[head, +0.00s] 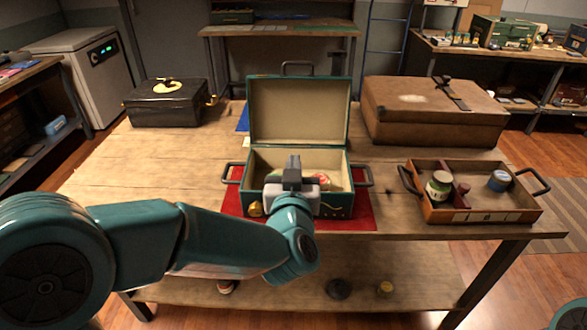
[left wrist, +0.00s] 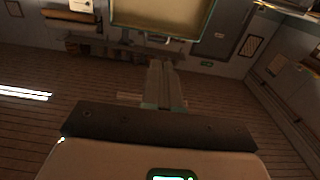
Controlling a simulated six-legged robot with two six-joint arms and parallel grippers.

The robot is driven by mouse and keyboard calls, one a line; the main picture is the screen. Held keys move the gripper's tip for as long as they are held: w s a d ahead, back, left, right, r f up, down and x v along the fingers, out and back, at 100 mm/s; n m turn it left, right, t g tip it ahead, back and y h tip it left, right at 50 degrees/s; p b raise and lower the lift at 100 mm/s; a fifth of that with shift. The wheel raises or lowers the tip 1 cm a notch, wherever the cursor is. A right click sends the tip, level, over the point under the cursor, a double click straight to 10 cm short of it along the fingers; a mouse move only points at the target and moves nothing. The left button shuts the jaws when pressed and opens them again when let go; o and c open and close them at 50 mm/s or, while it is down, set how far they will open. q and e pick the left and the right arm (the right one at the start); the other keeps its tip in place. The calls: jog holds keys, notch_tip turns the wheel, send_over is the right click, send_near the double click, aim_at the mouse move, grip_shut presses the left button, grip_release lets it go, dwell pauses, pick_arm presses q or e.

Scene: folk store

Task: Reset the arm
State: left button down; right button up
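My left arm comes in from the left in the head view. Its gripper (head: 293,162) is in front of the open green case (head: 300,110), over the case's front edge, and hides part of the inside. Its fingers are close together and look shut, with nothing seen between them. The fingers also show in the left wrist view (left wrist: 165,82), pointing away over a dark floor.
The case stands on a red mat (head: 361,215) on a wooden table (head: 90,185). A black box (head: 168,108) is at left, a brown case (head: 435,115) at back right. A wooden tray (head: 487,216) with jars is at right. Free table lies left.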

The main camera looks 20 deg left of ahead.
pick_arm(q)
jog(key=shift+s, duration=0.1)
dwell(0.3)
jog(key=a+f+m+g+p, duration=0.15)
jog(key=a+f+g, duration=0.4)
jog(key=f, duration=0.95)
jog(key=s+f+g+h, duration=0.2)
jog(key=s+f, duration=0.2)
jog(key=f, duration=0.9)
jog(key=s+d+f+g+h, duration=0.2)
jog(key=s+d+f+g, duration=0.1)
jog(key=s, duration=0.4)
jog(key=s+d+f+g+h+p, duration=0.1)
jog(key=s+d+f+g+h, duration=0.1)
jog(key=s+f, duration=0.3)
jog(key=s+d+f+g+h, duration=0.3)
jog(key=s+d+f+g, duration=0.1)
jog(key=s, duration=0.7)
jog(key=shift+d+f, duration=0.35)
jog(key=shift+f, duration=0.15)
